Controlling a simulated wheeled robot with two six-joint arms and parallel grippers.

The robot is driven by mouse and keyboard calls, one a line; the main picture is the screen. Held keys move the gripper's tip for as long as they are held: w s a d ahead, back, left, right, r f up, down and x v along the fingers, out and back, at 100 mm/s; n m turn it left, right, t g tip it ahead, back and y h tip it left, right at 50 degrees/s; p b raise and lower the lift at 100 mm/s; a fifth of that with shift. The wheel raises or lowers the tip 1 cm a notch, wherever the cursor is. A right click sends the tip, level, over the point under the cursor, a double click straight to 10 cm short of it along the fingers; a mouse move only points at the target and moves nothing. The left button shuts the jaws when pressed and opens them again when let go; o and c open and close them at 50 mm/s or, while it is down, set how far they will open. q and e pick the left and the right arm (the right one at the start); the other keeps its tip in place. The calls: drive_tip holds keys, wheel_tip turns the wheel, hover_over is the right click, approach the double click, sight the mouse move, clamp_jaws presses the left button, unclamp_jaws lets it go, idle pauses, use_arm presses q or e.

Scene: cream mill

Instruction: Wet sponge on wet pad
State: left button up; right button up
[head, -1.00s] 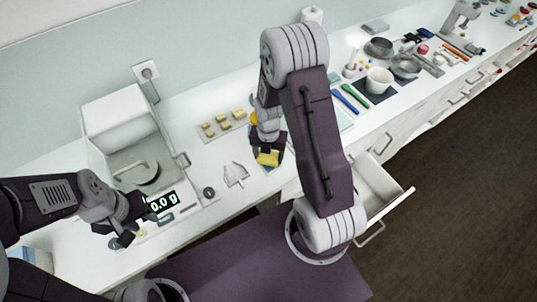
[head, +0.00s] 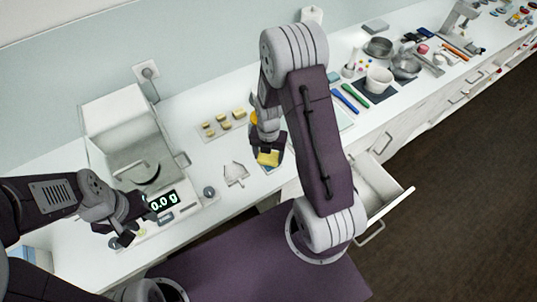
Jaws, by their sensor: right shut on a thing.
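I cannot tell whether the sponge touches the pad. My left gripper (head: 124,240) is low at the left, in front of the scale; its fingers are too small and dark to tell whether they are open.
A balance with a glass-walled box (head: 125,130) and a display (head: 162,201) reading 0.0 g stands at the left. A tray of several yellow pieces (head: 222,124) lies behind. A white scoop-like piece (head: 236,173) lies left of the sponge. An open drawer (head: 380,190) juts out at the right.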

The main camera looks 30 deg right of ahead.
sight(268, 156)
wheel_tip(268, 156, up, 7)
drive_tip(key=p, duration=0.6)
idle(0.7)
